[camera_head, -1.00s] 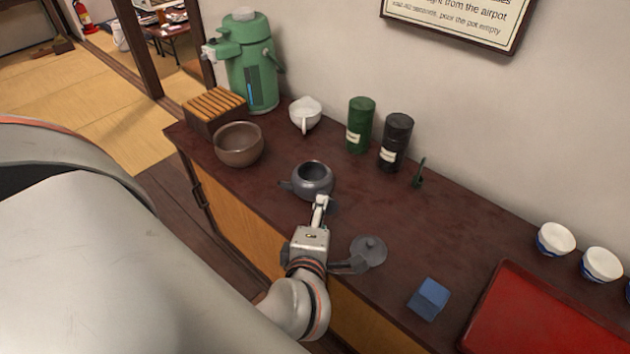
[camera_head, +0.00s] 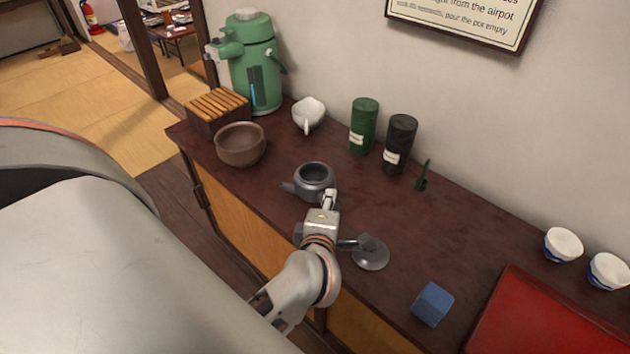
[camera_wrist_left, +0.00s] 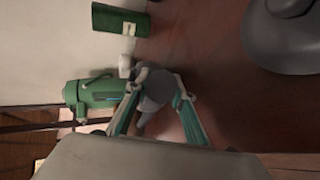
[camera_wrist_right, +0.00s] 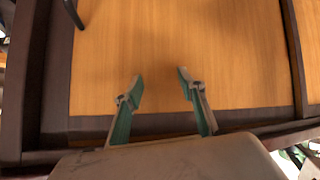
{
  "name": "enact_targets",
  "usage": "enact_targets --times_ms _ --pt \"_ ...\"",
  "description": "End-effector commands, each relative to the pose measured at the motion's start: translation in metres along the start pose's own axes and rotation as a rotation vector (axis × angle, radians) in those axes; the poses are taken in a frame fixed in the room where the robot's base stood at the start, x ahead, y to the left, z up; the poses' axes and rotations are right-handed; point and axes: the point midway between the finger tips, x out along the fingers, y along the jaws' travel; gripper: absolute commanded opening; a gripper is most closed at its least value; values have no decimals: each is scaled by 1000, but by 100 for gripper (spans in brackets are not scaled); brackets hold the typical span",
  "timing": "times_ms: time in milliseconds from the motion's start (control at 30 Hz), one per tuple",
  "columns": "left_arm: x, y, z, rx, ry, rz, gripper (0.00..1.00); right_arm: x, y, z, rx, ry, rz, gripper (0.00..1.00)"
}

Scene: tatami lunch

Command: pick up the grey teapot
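The grey teapot (camera_head: 315,180) stands upright and lidless on the dark counter, its spout pointing left in the head view. My left gripper (camera_head: 330,196) is at its near right side. In the left wrist view my left gripper (camera_wrist_left: 159,78) is open, with the teapot (camera_wrist_left: 155,92) showing between its spread fingers; I cannot tell whether they touch it. My right gripper (camera_wrist_right: 158,88) is open and empty in front of the wooden cabinet panel (camera_wrist_right: 180,45).
A brown bowl (camera_head: 241,146), white pitcher (camera_head: 308,114) and green airpot (camera_head: 255,65) stand beyond the teapot. Green (camera_head: 363,125) and black (camera_head: 399,145) canisters stand near the wall. A blue block (camera_head: 432,303) and red tray (camera_head: 550,320) lie to the right.

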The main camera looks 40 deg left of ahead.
Motion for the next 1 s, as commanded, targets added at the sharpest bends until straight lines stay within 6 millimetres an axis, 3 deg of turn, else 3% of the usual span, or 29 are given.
enact_targets --times_ms 400,700,1000 --pt "-2 6 0 0 0 4 0 -2 -1 0 2 -1 -2 40" --pt "-22 57 0 -5 -2 11 0 -10 0 -21 16 19 -6 40" --pt "-37 92 0 -2 0 6 0 -19 -10 -14 32 -4 -25 40"
